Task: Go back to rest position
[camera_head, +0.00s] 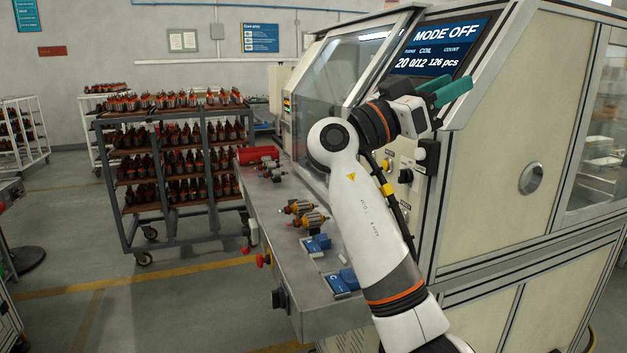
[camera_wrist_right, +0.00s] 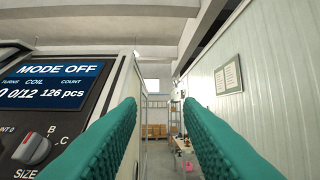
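My right gripper (camera_head: 447,90) is raised in front of the winding machine's (camera_head: 500,130) control panel, its teal fingers pointing right. In the right wrist view the two teal fingers (camera_wrist_right: 160,135) stand apart with nothing between them, so it is open and empty. The machine's display (camera_head: 440,48) reads MODE OFF, 0/12 and 126 pcs. It also shows at the left of the wrist view (camera_wrist_right: 50,85), above a dark panel with a red-and-grey selector knob (camera_wrist_right: 33,148). My left gripper is in neither view.
A metal ledge (camera_head: 290,245) in front of the machine holds several armatures (camera_head: 311,220) and blue blocks (camera_head: 342,283). A rack cart (camera_head: 128,225) full of armatures stands at the left. Open floor (camera_head: 180,300) lies between them. A pale wall (camera_wrist_right: 270,80) is at the wrist view's right.

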